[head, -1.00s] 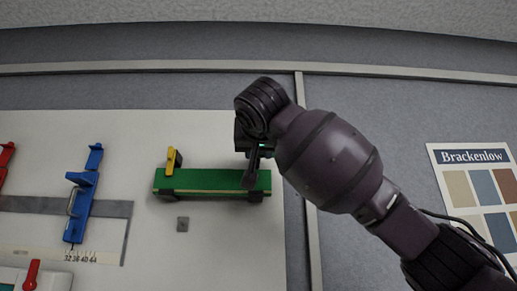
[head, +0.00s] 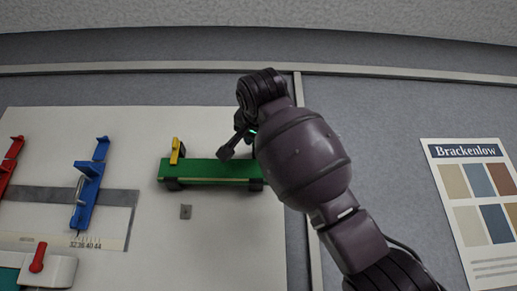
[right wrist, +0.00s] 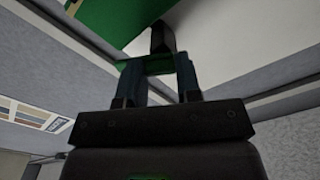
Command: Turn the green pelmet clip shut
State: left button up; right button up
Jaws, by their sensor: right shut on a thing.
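The green pelmet (head: 205,171) is a long bar on the white board, on dark supports. A yellow clip (head: 177,150) stands upright near its left end. My right gripper (head: 233,143) is over the bar's right half, to the right of the yellow clip and apart from it. The green bar (right wrist: 115,25) fills the upper left there. My forearm hides part of the board's right side. My left gripper is not in view.
A blue slider (head: 87,190) on a grey scale strip (head: 120,205), a red lever (head: 10,162) and a white box with a red handle (head: 38,257) are at left. A small grey square (head: 185,211) sits below the bar. A Brackenlow chart (head: 478,200) hangs at right.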

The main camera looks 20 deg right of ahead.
jog(key=m, duration=1.2)
jog(key=shift+w+a+f+p, duration=0.1)
jog(key=shift+a+f+p, duration=0.05)
jog(key=shift+a+p, duration=0.15)
dwell(0.4)
jog(key=o, duration=0.9)
jog(key=shift+d, duration=0.1)
